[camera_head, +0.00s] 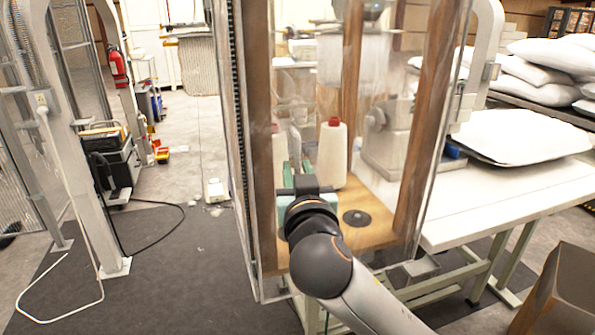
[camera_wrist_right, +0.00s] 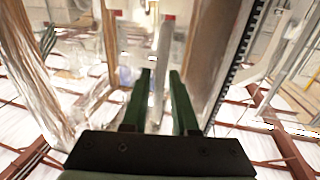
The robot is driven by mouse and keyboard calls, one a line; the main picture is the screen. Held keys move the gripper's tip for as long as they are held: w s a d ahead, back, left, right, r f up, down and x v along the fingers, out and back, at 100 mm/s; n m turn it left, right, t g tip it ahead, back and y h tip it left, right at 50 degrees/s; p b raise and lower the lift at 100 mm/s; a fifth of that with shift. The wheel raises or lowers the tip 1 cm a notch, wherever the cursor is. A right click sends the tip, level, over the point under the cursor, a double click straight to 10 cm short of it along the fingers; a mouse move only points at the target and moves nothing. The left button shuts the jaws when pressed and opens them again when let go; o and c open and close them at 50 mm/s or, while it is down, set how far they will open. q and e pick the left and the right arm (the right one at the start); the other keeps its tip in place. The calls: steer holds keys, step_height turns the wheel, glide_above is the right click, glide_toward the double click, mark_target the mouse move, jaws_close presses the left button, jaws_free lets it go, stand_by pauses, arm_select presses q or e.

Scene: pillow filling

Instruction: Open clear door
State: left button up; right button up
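The clear door (camera_head: 385,130) is a tall transparent panel in front of a wooden-framed cabinet. It looks closed across the front in the head view. My right gripper (camera_head: 297,176) is in front of its lower left part, pointing at the cabinet. In the right wrist view the two green fingers of my right gripper (camera_wrist_right: 158,88) are apart. A narrow pale upright strip shows between them; I cannot tell whether it is a door handle or something behind the panel. Contact with the door cannot be made out. My left gripper is not in view.
A white table (camera_head: 500,200) with a pillow (camera_head: 525,135) is at right. A cardboard box (camera_head: 560,295) is at lower right. Dark floor mat (camera_head: 170,265) is open at left.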

steer(key=shift+w, duration=0.1)
steer(key=shift+c, duration=0.4)
jaws_close()
stand_by(1.0)
